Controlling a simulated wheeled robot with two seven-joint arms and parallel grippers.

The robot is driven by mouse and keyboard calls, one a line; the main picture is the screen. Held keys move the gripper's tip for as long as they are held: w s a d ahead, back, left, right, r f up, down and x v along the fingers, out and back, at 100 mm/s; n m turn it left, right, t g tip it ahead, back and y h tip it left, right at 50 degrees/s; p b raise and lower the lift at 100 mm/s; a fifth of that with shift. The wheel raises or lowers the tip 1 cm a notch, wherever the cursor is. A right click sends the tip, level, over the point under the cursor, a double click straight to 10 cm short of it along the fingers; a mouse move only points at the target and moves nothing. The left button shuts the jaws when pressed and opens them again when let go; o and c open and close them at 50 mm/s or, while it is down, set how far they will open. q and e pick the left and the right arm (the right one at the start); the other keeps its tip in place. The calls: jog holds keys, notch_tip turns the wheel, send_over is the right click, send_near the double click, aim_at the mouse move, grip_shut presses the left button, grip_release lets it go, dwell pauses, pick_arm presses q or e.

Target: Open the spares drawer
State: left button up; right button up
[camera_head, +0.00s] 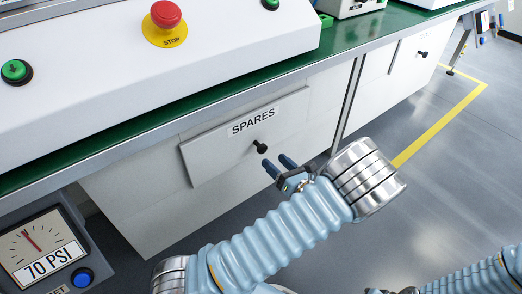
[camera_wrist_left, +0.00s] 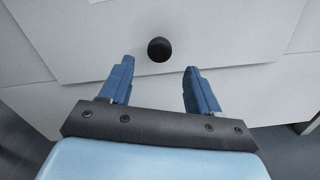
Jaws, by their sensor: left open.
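The spares drawer (camera_head: 222,141) is a light grey front under the green bench top, labelled SPARES, and looks shut. Its small black knob (camera_head: 260,147) sits below the label. In the left wrist view the knob (camera_wrist_left: 160,49) is just beyond the fingertips, centred between them sideways. My left gripper (camera_head: 277,164) is open and empty, with blue fingers pointing at the drawer. It is a little below and in front of the knob, apart from it. The open fingers also show in the left wrist view (camera_wrist_left: 160,66). My right arm shows at the bottom right of the head view; its gripper is not clearly seen.
A white press console with a red STOP button (camera_head: 166,14) and green buttons stands on the bench (camera_head: 130,141). A pressure gauge reading 70 PSI (camera_head: 42,245) is at lower left. Another drawer (camera_head: 415,56) is farther right. The grey floor beside the bench is clear.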

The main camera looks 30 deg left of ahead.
aim_at(263, 151)
pick_arm(q)
jog(key=x, duration=0.7)
jog(key=shift+a, duration=0.4)
grip_shut()
